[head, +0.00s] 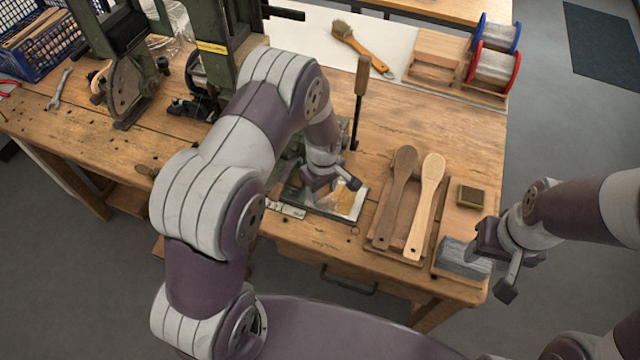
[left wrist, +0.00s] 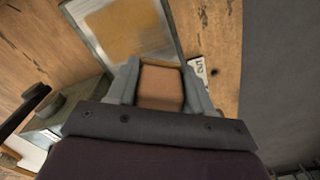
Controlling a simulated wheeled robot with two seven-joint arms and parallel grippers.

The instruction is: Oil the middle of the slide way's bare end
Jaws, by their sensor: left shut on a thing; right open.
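My left gripper (head: 330,194) is over the front of the bench. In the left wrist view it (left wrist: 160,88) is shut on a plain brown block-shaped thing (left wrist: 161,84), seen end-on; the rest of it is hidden. Beyond the fingers lies a pale metal-edged plate (left wrist: 168,22) with a tan patch, which also shows in the head view (head: 359,205). It looks like the slide way's bare end, but I cannot be sure. I cannot tell whether the held thing touches it. My right gripper (head: 507,268) is open and empty at the bench's right front corner.
An upright wooden-handled lever (head: 361,75) stands behind. A white marked strip (head: 287,210) lies left of the plate.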

